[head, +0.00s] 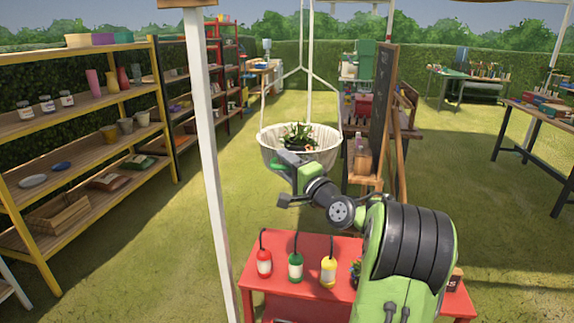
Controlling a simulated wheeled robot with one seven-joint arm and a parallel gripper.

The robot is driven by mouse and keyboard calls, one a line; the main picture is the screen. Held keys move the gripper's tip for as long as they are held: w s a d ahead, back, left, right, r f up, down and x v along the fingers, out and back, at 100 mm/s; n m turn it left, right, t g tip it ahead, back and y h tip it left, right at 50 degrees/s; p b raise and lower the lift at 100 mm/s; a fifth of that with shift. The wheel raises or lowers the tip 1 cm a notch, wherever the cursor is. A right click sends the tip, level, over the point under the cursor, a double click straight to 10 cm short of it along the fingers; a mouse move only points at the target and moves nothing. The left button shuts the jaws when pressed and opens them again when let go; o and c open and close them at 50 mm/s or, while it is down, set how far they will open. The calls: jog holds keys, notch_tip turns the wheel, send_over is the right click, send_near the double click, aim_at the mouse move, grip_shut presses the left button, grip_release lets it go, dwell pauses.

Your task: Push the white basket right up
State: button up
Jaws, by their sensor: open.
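The white basket (328,142) is a round, ribbed hanging bowl on thin white rods, in the middle of the head view. A dark pot with a leafy green plant (297,137) sits in it. My gripper (287,160) is at the basket's lower front left, overlapping its wall in the picture. Its jaws are open. I cannot tell whether it touches the basket. My wrist and arm hide part of the area below the basket.
A red table (330,297) with red, green and yellow bottles (296,267) stands below my arm. A white post (209,160) rises left of the basket. A chalkboard (385,110) stands close on its right. Yellow shelves (125,96) line the left; grass is open between.

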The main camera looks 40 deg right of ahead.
grip_shut()
